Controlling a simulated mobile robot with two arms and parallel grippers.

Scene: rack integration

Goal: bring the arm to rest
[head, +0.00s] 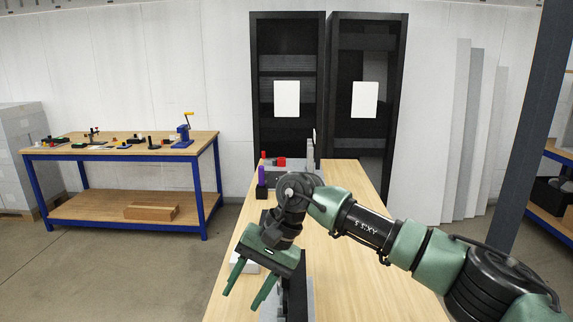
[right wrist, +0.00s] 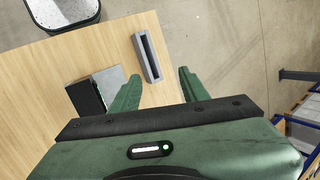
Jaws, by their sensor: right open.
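My right arm comes in from the right in the head view, and its green right gripper (head: 246,290) hangs over the near left part of the wooden bench (head: 352,262). Its two fingers point down and stand apart, with nothing between them. In the right wrist view the gripper (right wrist: 160,82) is also open and empty. Below it there, a grey slotted bar (right wrist: 147,57) and a grey and black block (right wrist: 95,92) lie on the bench top near its edge. My left gripper is in neither view.
Two black racks (head: 288,50) with white panels stand behind the bench. A purple item (head: 262,176) and red pieces (head: 281,162) are at its far left. A blue-framed workbench (head: 125,150) with tools stands at left. The bench's right half is clear beneath my arm.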

